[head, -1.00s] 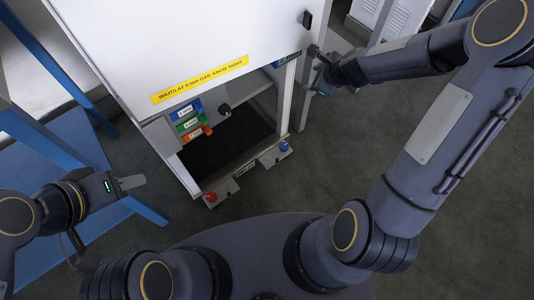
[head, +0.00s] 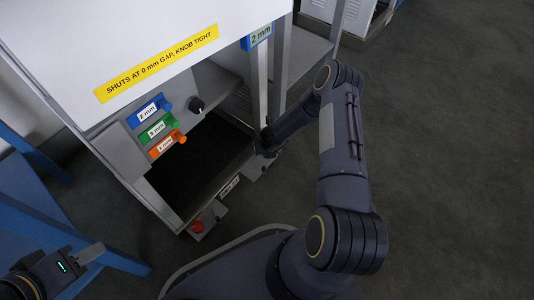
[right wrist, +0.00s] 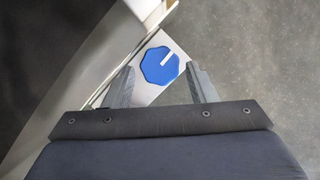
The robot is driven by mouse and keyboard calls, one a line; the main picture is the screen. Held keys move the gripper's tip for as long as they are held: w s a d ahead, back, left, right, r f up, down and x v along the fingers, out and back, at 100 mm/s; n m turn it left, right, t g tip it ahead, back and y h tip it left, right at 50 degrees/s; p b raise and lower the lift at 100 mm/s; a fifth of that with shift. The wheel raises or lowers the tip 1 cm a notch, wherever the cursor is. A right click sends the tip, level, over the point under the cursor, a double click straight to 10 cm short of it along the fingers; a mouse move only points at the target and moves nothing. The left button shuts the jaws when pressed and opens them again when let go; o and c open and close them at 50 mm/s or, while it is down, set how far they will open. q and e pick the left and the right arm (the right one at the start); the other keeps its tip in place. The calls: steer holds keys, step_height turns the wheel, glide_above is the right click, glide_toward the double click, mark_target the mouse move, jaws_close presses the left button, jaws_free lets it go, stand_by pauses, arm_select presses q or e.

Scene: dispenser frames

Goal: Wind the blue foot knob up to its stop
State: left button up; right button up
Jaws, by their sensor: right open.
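The blue foot knob (right wrist: 160,66) is an eight-sided knob with a white line on its top, seen from above in the right wrist view. It sits on a pale metal foot bracket (right wrist: 140,94) at the frame's corner. My right gripper (right wrist: 160,74) is open, its fingers on either side of the knob and short of it in the picture; I cannot tell if they touch. In the head view my right gripper (head: 266,148) is at the frame's right foot and hides the knob. My left gripper (head: 90,253) is at the lower left, away from the frame; its jaw gap is unclear.
A red foot knob (head: 198,227) is at the frame's front left foot. A blue 2 mm tag (head: 257,37) hangs above. Floor (head: 450,150) right is clear.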

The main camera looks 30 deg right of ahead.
steer(key=shift+b+x, duration=0.3)
steer(key=shift+x, duration=0.7)
steer(key=shift+c, duration=0.4)
steer(key=c, duration=0.6)
steer(key=shift+n, duration=0.4)
